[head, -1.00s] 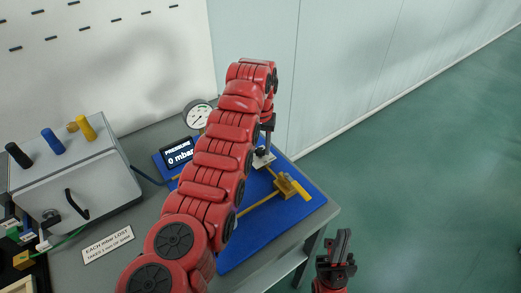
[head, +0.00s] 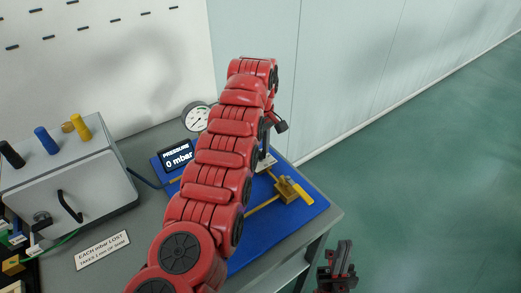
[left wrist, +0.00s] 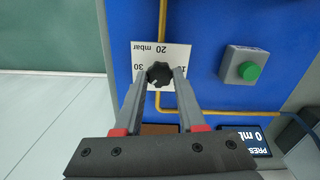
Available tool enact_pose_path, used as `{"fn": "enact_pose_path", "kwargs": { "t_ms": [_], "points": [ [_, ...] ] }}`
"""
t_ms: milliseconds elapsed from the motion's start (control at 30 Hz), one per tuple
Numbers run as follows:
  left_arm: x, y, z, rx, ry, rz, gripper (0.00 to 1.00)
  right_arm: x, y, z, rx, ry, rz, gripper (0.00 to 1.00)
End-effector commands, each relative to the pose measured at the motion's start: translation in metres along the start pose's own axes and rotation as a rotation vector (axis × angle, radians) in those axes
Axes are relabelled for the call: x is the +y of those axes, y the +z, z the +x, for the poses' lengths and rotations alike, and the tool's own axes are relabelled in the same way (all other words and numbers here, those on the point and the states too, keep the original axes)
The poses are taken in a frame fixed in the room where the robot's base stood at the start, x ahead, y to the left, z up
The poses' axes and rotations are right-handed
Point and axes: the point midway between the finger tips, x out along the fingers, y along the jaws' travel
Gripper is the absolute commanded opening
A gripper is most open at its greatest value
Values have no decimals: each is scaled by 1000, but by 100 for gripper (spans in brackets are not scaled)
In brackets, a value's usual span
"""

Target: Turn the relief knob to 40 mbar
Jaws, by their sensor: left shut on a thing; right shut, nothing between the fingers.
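The relief knob (left wrist: 158,74) is a small black lobed knob on a white scale plate (left wrist: 175,52), which shows upside down with 20 mbar, 30 and a partly hidden mark. My left gripper (left wrist: 161,79) is shut on the knob, a grey finger on either side. I cannot make out a pointer on the knob. In the head view my red left arm hides the knob, and only the plate's edge (head: 266,163) shows. The pressure display (head: 176,158) reads 0 mbar. My right gripper (head: 342,256) is shut and empty, off the table's right edge.
The blue panel (head: 300,212) carries a yellow pipe, a yellow lever valve (head: 291,190) and a round gauge (head: 196,117). A green button (left wrist: 248,71) sits on a grey box. A grey case (head: 75,175) with coloured knobs stands at left, behind a printed sign (head: 103,250).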

Motion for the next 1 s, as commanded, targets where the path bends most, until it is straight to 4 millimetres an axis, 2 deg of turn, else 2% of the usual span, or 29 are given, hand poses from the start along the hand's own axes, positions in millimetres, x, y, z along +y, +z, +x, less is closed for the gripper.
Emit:
{"fn": "enact_pose_path", "kwargs": {
  "t_ms": [600, 1000],
  "points": [
    [0, 1, 0, 0, -1, -546, 0, 0, -1, 7, 0, 0, 0, 0],
    [0, 0, 0, 0, 1, -734, 0, 0, -2, 10, 0, 0, 0, 0]
  ]
}}
